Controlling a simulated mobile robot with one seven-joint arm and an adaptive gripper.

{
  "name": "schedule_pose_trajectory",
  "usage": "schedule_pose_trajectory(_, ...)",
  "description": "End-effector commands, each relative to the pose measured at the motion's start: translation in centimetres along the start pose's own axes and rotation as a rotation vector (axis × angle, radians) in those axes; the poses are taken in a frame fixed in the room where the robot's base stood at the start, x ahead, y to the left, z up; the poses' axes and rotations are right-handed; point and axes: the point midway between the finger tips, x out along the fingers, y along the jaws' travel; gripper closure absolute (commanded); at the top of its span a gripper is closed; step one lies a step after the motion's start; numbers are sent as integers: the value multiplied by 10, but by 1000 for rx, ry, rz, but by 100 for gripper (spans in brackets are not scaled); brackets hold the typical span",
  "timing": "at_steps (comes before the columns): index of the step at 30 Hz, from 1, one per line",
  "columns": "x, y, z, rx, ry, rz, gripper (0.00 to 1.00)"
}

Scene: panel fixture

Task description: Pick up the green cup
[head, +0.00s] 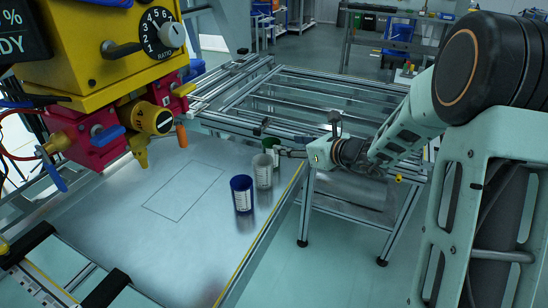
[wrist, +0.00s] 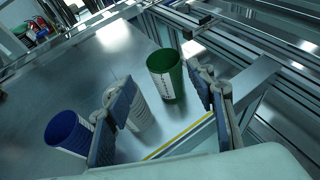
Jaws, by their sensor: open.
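The green cup (head: 270,143) stands upright on the metal table, the farthest of a row of cups along the table's right edge. In the wrist view the green cup (wrist: 164,76) has a white label and shows beyond and between my fingers. My gripper (wrist: 160,82) is open and empty, with its two blue-padded fingers spread. In the head view my gripper (head: 284,152) reaches in from the right, close beside the cups. I cannot tell whether a finger touches the green cup. Its lower part is partly hidden in the head view.
A grey-white cup (head: 263,171) stands near the green one, partly behind my left finger in the wrist view. A blue cup (head: 241,194) stands nearer. A yellow machine (head: 110,50) with red parts overhangs the table (head: 130,245) at left. A metal frame (head: 310,90) lies beyond.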

Motion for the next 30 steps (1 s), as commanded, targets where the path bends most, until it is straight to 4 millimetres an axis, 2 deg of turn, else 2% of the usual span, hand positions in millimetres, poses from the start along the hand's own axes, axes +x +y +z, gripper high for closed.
schedule_pose_trajectory(6,36,0,-1,8,-6,0,50)
schedule_pose_trajectory(14,59,-1,-2,7,-5,-2,50)
schedule_pose_trajectory(22,97,-3,-7,6,-4,0,50)
schedule_pose_trajectory(25,105,-4,-5,6,-5,-1,50)
schedule_pose_trajectory(30,107,-4,-5,7,-4,-2,50)
